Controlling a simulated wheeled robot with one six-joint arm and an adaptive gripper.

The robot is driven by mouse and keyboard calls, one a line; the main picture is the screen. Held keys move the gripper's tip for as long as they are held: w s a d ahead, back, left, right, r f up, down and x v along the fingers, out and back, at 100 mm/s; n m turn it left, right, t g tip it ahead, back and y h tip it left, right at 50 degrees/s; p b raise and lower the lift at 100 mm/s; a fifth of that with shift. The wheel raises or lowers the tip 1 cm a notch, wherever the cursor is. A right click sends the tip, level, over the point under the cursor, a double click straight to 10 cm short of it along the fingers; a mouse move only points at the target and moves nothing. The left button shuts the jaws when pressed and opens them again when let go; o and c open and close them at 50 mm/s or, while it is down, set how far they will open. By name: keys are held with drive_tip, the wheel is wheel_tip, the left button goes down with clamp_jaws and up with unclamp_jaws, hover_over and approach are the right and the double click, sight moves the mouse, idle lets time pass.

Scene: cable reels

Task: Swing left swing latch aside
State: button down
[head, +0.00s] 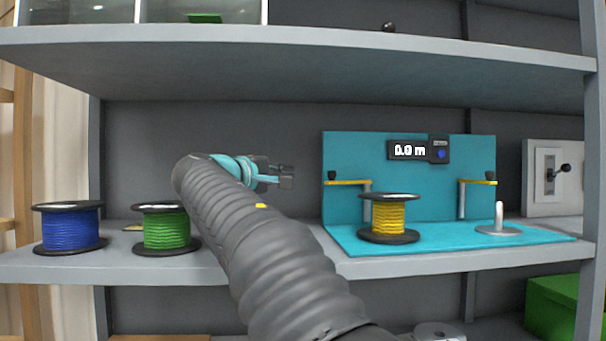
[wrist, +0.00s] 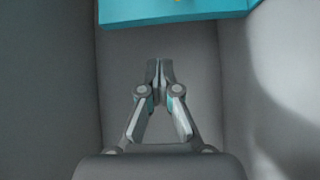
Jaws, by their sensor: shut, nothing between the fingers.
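The left swing latch (head: 347,182) is a yellow bar with a dark knob at its left end, in front of the teal back panel (head: 345,150). It reaches to a grey post above the yellow reel (head: 388,214). My gripper (head: 286,176) is left of the latch knob, apart from it, at about the same height in the head view. In the wrist view my gripper (wrist: 159,66) is shut and empty, its fingertips together. The teal stand's edge (wrist: 170,14) shows at the top of the wrist view; the latch is not clearly seen there.
The right swing latch (head: 477,181) and a grey spindle (head: 499,220) are at the right of the stand. A display reads 0.0 m (head: 417,150). Blue (head: 70,228) and green (head: 167,228) reels stand left on the shelf (head: 390,266). An upper shelf (head: 300,52) spans above.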

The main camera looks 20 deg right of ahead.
drive_tip(key=w+d, duration=0.1)
drive_tip(key=d, duration=0.8)
drive_tip(key=shift+d, duration=0.2)
drive_tip(key=shift+a, duration=0.15)
idle(0.3)
